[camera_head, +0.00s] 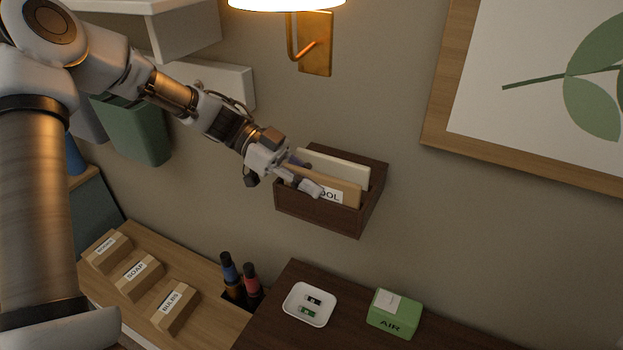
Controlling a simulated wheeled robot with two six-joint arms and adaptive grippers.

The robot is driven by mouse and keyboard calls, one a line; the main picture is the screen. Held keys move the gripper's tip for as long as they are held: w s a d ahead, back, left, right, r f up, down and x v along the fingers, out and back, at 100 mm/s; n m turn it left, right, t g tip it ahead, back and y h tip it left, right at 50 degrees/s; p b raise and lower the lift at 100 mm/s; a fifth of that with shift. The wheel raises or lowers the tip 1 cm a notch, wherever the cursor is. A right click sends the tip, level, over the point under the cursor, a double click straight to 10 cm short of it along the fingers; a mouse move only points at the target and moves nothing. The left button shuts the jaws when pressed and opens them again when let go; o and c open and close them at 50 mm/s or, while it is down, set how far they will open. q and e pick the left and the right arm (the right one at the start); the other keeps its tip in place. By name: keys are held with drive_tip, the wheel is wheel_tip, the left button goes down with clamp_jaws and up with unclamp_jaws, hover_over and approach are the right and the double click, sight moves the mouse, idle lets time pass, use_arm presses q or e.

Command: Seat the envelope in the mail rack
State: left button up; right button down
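The dark brown wooden mail rack (318,219) is fixed to the wall near the middle of the view. A tan envelope (347,189) stands in it, its white label partly hidden and ending in "OOL". A cream envelope (335,168) stands behind it. My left gripper (306,176) is at the rack's left part. One finger lies before the tan envelope and the other shows at its top edge behind; the fingers look spread apart. They hide the envelope's left part. Its bottom edge is hidden by the rack's front wall. My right gripper is not in view.
A wall lamp (316,45) hangs above the rack and a framed leaf picture (437,130) is at right. Below are a white dish (294,311), a green "AIR" box (395,314), upright markers (231,270) and labelled wooden blocks (139,277). Wall shelves (190,35) are near my arm.

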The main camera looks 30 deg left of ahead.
sight(286, 163)
use_arm(q)
drive_tip(key=o, duration=0.4)
drive_tip(key=shift+w+f, duration=0.1)
drive_tip(key=shift+f, duration=0.05)
drive_tip(key=shift+a+r, duration=0.2)
drive_tip(key=shift+r, duration=0.05)
drive_tip(key=b+v, duration=0.2)
drive_tip(key=v, duration=0.5)
drive_tip(key=shift+a+r, duration=0.15)
